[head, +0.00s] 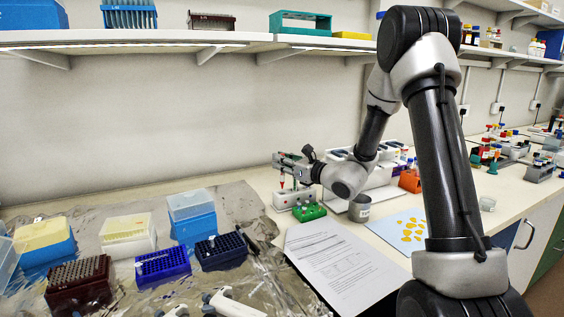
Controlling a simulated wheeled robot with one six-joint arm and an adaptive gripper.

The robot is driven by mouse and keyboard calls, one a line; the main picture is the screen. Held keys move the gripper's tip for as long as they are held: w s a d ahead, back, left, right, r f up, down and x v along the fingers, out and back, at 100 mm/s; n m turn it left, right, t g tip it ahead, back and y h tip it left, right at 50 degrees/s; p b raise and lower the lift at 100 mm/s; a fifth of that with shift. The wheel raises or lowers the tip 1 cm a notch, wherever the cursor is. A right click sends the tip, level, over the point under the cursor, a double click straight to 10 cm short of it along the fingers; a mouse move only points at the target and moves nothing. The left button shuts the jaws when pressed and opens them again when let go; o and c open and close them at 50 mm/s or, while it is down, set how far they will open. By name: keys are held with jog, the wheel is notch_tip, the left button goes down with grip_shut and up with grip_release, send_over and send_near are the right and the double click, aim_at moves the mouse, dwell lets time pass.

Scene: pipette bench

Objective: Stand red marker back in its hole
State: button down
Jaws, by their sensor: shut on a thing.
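A small red marker (282,182) shows upright below the fingertips of my gripper (282,168), at the back middle of the bench. My gripper is shut on the marker and points left, held level. A pale grey-white block (284,202) stands directly below the marker. The marker's lower tip is too small to tell whether it is in a hole or just above the block. The block's holes cannot be made out from here.
A green rack (309,212) stands just in front of the block. A grey cup (360,208), an orange block (410,181) and a white pipette stand (380,180) are to the right. A printed sheet (340,265) lies in front. Tip boxes fill the foil-covered left side.

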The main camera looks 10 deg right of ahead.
aim_at(282, 183)
jog(key=shift+f, duration=0.25)
dwell(0.4)
jog(key=shift+f, duration=0.7)
jog(key=shift+f, duration=1.25)
jog(key=c, duration=1.4)
grip_release()
jog(key=v, duration=1.2)
